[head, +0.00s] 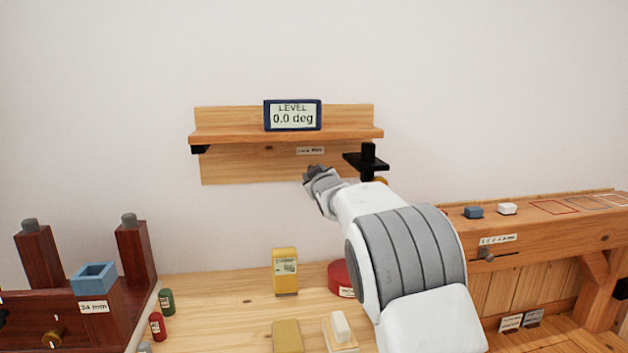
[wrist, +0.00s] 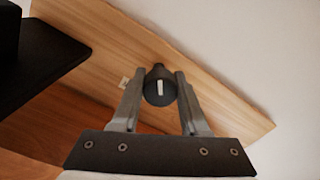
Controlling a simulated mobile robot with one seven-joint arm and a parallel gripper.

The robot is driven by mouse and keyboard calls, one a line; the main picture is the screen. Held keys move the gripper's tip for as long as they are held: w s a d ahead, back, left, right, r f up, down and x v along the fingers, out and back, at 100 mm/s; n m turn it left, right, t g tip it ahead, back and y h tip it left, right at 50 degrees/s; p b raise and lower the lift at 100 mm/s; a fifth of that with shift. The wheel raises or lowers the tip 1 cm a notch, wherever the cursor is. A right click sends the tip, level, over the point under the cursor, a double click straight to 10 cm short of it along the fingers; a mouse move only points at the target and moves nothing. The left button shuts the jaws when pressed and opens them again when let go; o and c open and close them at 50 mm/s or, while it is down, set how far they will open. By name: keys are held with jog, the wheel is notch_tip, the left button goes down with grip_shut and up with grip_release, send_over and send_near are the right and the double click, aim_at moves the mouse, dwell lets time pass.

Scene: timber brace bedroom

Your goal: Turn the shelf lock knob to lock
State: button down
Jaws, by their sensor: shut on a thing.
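The shelf lock knob (wrist: 158,92) is dark and round with a white mark on its face. It sits on the wooden board under the shelf, and in the wrist view it is between my gripper's two fingers. My gripper (wrist: 160,88) is shut on the knob, one finger on each side. In the head view my gripper (head: 312,173) reaches the lower board and mostly hides the knob. The wooden shelf (head: 230,134) is on the wall, with a small label (head: 310,151) on the board below it. A level display (head: 293,115) on the shelf reads 0.0 deg.
A black bracket (head: 366,160) juts out at the shelf's right end, near my arm; a black part (wrist: 40,75) fills the wrist view's left. Below are a yellow device (head: 285,270), a red round object (head: 341,279) and a dark red stand (head: 90,290). The wall left of the shelf is clear.

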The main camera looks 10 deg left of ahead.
jog(key=shift+n, duration=0.4)
jog(key=shift+c, duration=2.1)
grip_release()
jog(key=v, duration=1.7)
jog(key=shift+s, duration=0.25)
jog(key=shift+r, duration=0.1)
